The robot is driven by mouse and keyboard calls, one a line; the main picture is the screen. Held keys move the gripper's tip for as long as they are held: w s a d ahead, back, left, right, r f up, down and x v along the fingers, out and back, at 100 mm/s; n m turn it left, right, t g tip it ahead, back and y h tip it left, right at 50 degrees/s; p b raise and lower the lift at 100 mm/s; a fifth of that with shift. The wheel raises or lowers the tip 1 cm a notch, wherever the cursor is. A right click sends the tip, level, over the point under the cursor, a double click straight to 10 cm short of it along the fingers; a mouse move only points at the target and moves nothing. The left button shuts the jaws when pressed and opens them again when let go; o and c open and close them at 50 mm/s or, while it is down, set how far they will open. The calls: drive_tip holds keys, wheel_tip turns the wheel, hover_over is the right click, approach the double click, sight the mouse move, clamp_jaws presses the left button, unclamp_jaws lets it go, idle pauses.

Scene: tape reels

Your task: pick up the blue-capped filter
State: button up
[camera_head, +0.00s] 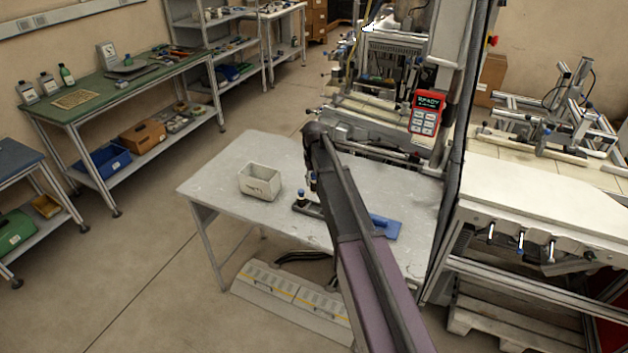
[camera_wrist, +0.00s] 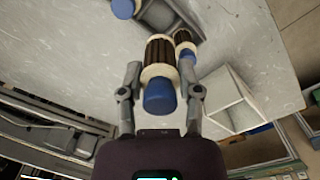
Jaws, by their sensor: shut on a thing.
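In the wrist view, my gripper (camera_wrist: 161,72) is shut on a filter with a blue cap (camera_wrist: 160,97), a pale flange and a dark ribbed body (camera_wrist: 160,53). One finger is on each side of it. A second blue-capped filter (camera_wrist: 184,41) is just beyond, by a grey rack (camera_wrist: 160,14). Another blue cap (camera_wrist: 123,8) is at the top edge. In the head view, a blue-capped filter (camera_head: 301,196) stands at the dark rack (camera_head: 309,209) on the grey table (camera_head: 220,185). My arm hides most of the gripper there.
An open pale bin (camera_head: 260,182) stands on the table left of the rack; it also shows in the wrist view (camera_wrist: 232,103). A blue flat item (camera_head: 386,227) lies right of my arm. A machine frame with a red handheld unit (camera_head: 427,114) stands behind. The table's left part is clear.

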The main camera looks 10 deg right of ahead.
drive_tip(key=shift+r, duration=0.15)
idle(0.6)
wheel_tip(320, 180, up, 10)
drive_tip(key=p, duration=0.9)
drive_tip(key=shift+f+p, duration=0.25)
drive_tip(key=shift+p, duration=0.05)
drive_tip(key=shift+s+f, duration=0.1)
drive_tip(key=shift+s, duration=0.05)
